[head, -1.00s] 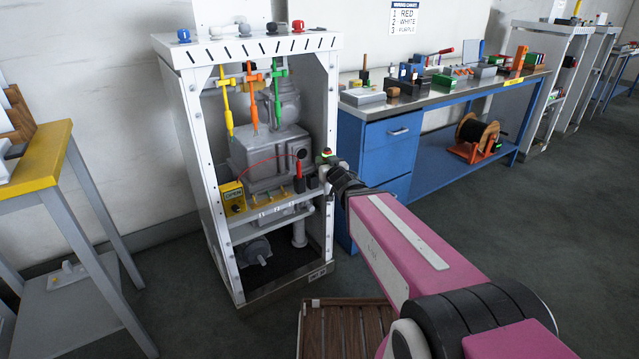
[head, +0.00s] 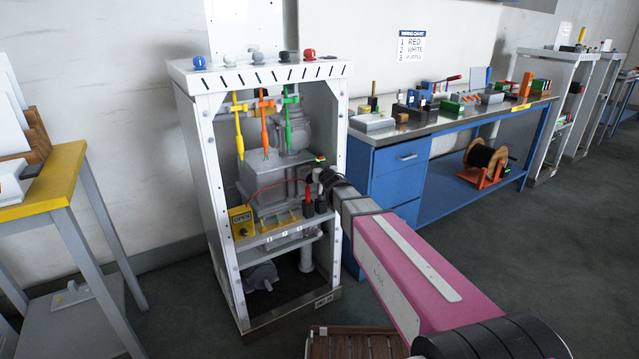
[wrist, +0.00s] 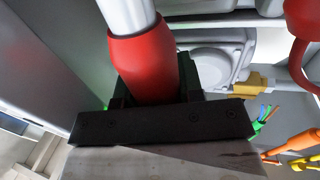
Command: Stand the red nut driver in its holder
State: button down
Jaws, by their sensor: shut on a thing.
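My gripper (wrist: 150,95) is shut on the red nut driver (wrist: 143,65), gripping its red handle between black fingers; the silver shaft (wrist: 127,14) runs up out of the wrist view. In the head view my gripper (head: 319,172) is at the right side of the white open-front cabinet (head: 342,105). The nut driver is hardly visible there. I cannot tell which part is the nut driver's holder.
Yellow (head: 239,125), orange (head: 265,130) and green (head: 288,122) tools hang in the cabinet. A red lead (head: 265,190) crosses it, ending in a red piece (head: 307,186) close beside my gripper. A yellow OPEN box (head: 242,222) stands left. The cabinet's right post is close to my arm.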

jog(key=shift+s+d+f, duration=0.1)
jog(key=shift+f, duration=1.55)
jog(key=shift+s+f, duration=0.1)
jog(key=shift+f, duration=1.65)
jog(key=c, duration=0.8)
grip_release()
jog(key=shift+o, duration=0.2)
